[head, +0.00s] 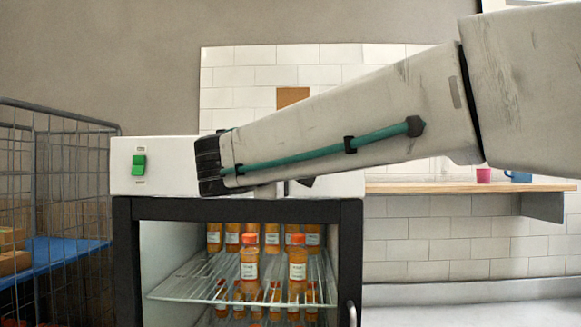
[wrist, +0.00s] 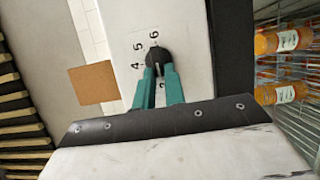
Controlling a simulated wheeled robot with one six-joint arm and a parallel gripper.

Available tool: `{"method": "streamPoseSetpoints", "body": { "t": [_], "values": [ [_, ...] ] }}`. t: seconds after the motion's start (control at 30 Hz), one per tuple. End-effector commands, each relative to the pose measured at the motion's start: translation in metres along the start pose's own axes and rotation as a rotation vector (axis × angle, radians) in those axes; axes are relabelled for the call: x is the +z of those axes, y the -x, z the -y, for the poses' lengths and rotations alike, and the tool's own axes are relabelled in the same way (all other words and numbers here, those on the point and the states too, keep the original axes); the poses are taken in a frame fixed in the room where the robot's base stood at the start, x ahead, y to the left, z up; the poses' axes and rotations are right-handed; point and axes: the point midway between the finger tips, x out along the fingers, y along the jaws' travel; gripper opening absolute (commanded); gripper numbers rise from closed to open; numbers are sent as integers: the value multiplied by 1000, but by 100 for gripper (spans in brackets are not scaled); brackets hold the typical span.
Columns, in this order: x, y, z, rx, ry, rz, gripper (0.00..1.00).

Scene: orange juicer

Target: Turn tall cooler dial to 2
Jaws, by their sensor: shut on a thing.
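The tall cooler (head: 122,250) has a black frame and a white top panel (head: 160,183), and several orange bottles show inside. Its black dial (wrist: 156,56) is on the white panel in the wrist view, with the numbers 4, 5 and 6 printed around it. Another mark shows between my fingers, too small to read surely. My gripper (wrist: 159,69) has teal fingers shut on the dial from both sides. Where the dial's pointer stands is not clear. In the head view my arm hides the dial and most of the gripper.
A green switch (head: 139,165) is on the left of the panel. A wire cage cart (head: 60,200) stands at the left. A wooden shelf (head: 440,187) with a pink cup (head: 483,175) and a blue mug (head: 518,176) is on the tiled wall at the right.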

Motion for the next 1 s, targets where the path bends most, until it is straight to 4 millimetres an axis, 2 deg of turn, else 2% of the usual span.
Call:
{"method": "streamPoseSetpoints", "body": {
  "t": [0.03, 0.07, 0.1, 0.13, 0.47, 0.8, 1.0],
  "values": [
    [0, 0, 2, -2, 2, 0, 0],
    [0, 0, 2, -2, 2, 0, 20],
    [0, 0, 2, -2, 2, 0, 31],
    [0, 0, 1, -2, 2, 0, 34],
    [0, 4, 0, -1, 0, -1, 34],
    [-1, 59, 0, -1, 0, -4, 34],
    [0, 77, 1, -1, 1, -1, 34]
  ]
}}
